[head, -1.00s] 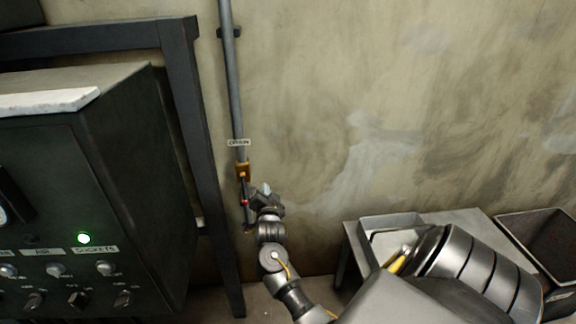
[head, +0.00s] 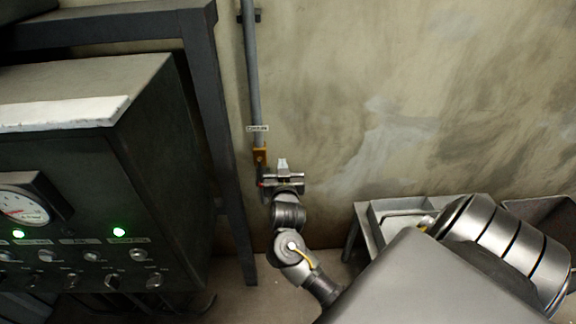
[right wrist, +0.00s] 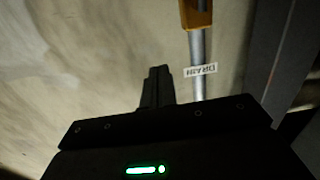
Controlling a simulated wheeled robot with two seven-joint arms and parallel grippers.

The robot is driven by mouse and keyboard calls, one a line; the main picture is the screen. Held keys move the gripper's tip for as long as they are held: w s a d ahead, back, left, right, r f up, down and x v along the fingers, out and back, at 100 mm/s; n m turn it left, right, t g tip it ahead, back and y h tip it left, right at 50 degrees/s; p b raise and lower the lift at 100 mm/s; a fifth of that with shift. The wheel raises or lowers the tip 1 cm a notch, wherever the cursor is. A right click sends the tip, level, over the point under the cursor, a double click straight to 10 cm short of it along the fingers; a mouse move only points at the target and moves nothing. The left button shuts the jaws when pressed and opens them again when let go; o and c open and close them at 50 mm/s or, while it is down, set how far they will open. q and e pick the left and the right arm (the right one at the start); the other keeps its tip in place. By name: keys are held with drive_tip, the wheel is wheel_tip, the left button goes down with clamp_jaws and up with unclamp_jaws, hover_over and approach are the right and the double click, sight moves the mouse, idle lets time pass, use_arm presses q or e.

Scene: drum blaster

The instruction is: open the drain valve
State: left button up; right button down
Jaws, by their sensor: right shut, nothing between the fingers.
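The drain valve (head: 260,155) is an orange body on a grey vertical pipe (head: 253,80) against the wall. A small DRAIN label (head: 257,128) sits just above it. A dark lever (head: 261,171) hangs down from the valve, with a bit of red on it; its lower part is hard to make out beside my gripper. My right gripper (head: 282,164) is shut and empty, just right of the valve and slightly lower. In the right wrist view, the shut fingers (right wrist: 157,85) stand beside the pipe, with the upside-down label (right wrist: 200,70) and orange valve (right wrist: 197,13) beyond. My left gripper is out of view.
A dark control panel (head: 85,170) with a gauge and green lights fills the left. A dark frame post (head: 222,130) stands between panel and pipe. A low table with a grey tray (head: 375,225) is at the lower right. The wall right of the pipe is bare.

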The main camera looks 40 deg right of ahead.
drive_tip(key=v, duration=0.5)
drive_tip(key=a+f+n+g+y, duration=0.1)
drive_tip(key=a+f+n+y, duration=0.2)
drive_tip(key=f, duration=0.9)
drive_tip(key=a+f+n+g+y, duration=0.1)
drive_tip(key=a+f+n+y, duration=0.15)
drive_tip(key=f, duration=0.95)
use_arm(q)
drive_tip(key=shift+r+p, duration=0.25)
drive_tip(key=shift+p, duration=0.05)
use_arm(e)
drive_tip(key=s+a+f+n+g+y, duration=0.1)
drive_tip(key=s+a+f+g, duration=0.1)
drive_tip(key=s+f, duration=0.4)
drive_tip(key=s+a+f+n+g+y, duration=0.1)
drive_tip(key=s+a+f+n+g, duration=0.1)
drive_tip(key=s+f, duration=0.5)
drive_tip(key=shift+f+y, duration=0.35)
drive_tip(key=shift+f, duration=2.55)
drive_tip(key=shift+n, duration=0.25)
